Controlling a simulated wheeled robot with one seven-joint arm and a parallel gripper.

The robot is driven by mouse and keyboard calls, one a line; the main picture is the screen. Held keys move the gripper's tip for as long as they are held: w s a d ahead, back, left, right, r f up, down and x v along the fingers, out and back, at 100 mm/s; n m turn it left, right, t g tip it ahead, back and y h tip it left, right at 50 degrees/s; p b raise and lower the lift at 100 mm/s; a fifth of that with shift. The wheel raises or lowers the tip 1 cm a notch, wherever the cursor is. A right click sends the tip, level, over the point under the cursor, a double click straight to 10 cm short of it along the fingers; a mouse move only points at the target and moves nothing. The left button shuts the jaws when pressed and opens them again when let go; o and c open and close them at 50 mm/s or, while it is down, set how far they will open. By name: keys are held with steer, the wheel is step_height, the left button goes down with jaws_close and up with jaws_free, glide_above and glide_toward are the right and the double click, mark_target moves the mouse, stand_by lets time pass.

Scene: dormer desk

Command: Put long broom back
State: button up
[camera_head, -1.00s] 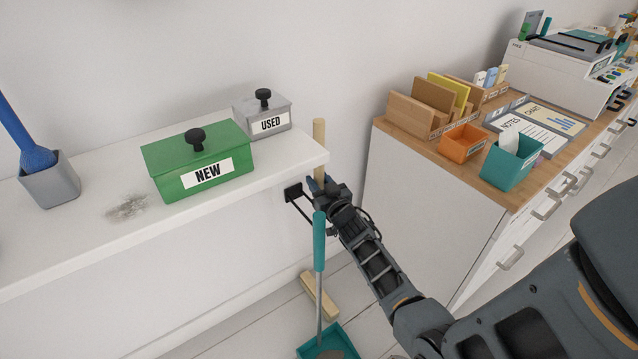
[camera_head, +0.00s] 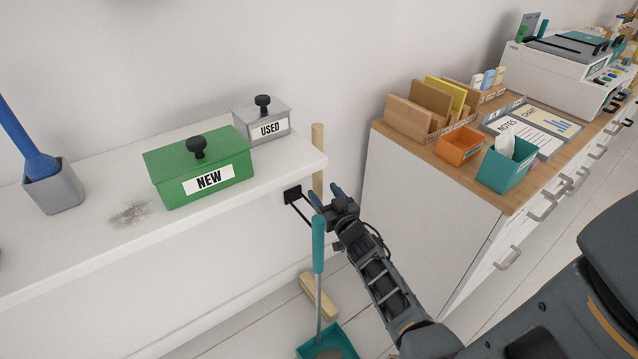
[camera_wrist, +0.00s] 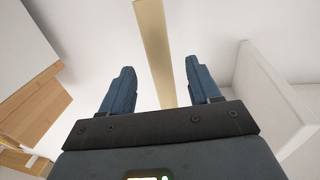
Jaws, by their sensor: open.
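The long broom (camera_head: 317,142) stands upright at the right end of the white shelf, its pale wooden handle beside a black wall holder (camera_head: 293,194). Its wooden head (camera_head: 318,297) is low near the floor. My gripper (camera_head: 328,192) is open, just to the right of and in front of the handle. In the wrist view the handle (camera_wrist: 155,45) runs between and beyond the two blue fingers of my gripper (camera_wrist: 158,90), with gaps on both sides. Whether the handle sits in the holder is hard to tell.
A dustpan with a teal handle (camera_head: 318,245) stands close in front of the broom. The white shelf (camera_head: 100,255) holds a green NEW box (camera_head: 165,180), a grey USED box (camera_head: 252,112) and a blue brush in a grey cup (camera_head: 55,192). A cabinet (camera_head: 415,190) stands right.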

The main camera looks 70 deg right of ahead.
steer(key=v, duration=0.7)
steer(key=shift+s+p, duration=0.15)
steer(key=shift+p, duration=0.2)
steer(key=shift+a, duration=0.1)
